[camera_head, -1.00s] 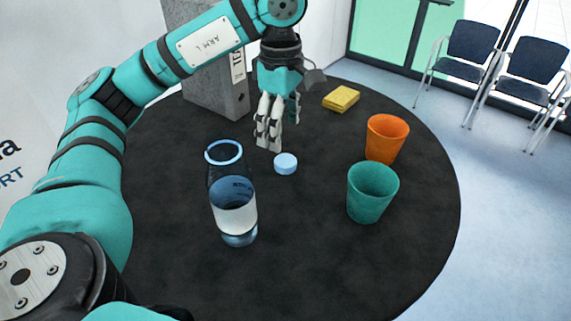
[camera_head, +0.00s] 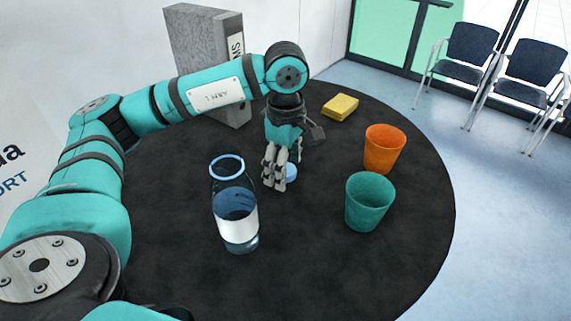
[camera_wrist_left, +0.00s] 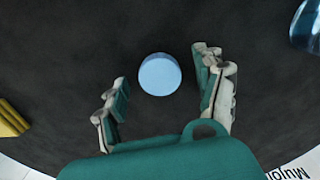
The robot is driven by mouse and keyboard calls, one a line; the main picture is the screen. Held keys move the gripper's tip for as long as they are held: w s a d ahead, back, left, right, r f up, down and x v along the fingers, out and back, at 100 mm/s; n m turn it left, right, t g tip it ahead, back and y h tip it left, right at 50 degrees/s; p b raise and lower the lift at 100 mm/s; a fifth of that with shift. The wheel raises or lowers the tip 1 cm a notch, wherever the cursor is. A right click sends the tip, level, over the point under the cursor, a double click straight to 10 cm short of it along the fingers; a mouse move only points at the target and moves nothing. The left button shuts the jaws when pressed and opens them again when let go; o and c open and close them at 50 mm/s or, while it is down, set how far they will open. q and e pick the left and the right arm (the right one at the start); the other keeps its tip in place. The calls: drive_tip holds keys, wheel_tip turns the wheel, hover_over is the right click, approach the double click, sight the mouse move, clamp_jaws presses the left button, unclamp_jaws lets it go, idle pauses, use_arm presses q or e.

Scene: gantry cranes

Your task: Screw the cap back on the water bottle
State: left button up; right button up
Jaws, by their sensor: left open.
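The light blue cap (camera_head: 291,172) lies on the dark round table, partly hidden behind my left gripper (camera_head: 275,184) in the head view. In the left wrist view the cap (camera_wrist_left: 160,74) sits just ahead of and between the fingertips of my left gripper (camera_wrist_left: 161,82). The fingers are open and apart from the cap. The water bottle (camera_head: 237,215) stands upright and uncapped, with a blue ring at its mouth, left of the gripper. Its edge also shows at the top right of the left wrist view (camera_wrist_left: 308,27). My right gripper is not in view.
A green cup (camera_head: 369,203) and an orange cup (camera_head: 384,149) stand to the right. A grey binder (camera_head: 205,45) stands behind my left arm. The table's front middle is clear.

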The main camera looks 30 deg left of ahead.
use_arm(q)
drive_tip(key=shift+f, duration=0.1)
drive_tip(key=c, duration=0.8)
drive_tip(key=shift+r, duration=0.45)
wheel_tip(320, 180, up, 3)
drive_tip(key=shift+r+p, duration=0.15)
drive_tip(key=shift+p, duration=0.85)
drive_tip(key=s+d, duration=0.3)
drive_tip(key=s, duration=0.1)
drive_tip(key=s+d, duration=0.3)
drive_tip(key=d, duration=0.1)
drive_tip(key=s+d, duration=0.4)
drive_tip(key=shift+s+r+b, duration=0.35)
drive_tip(key=shift+r, duration=0.05)
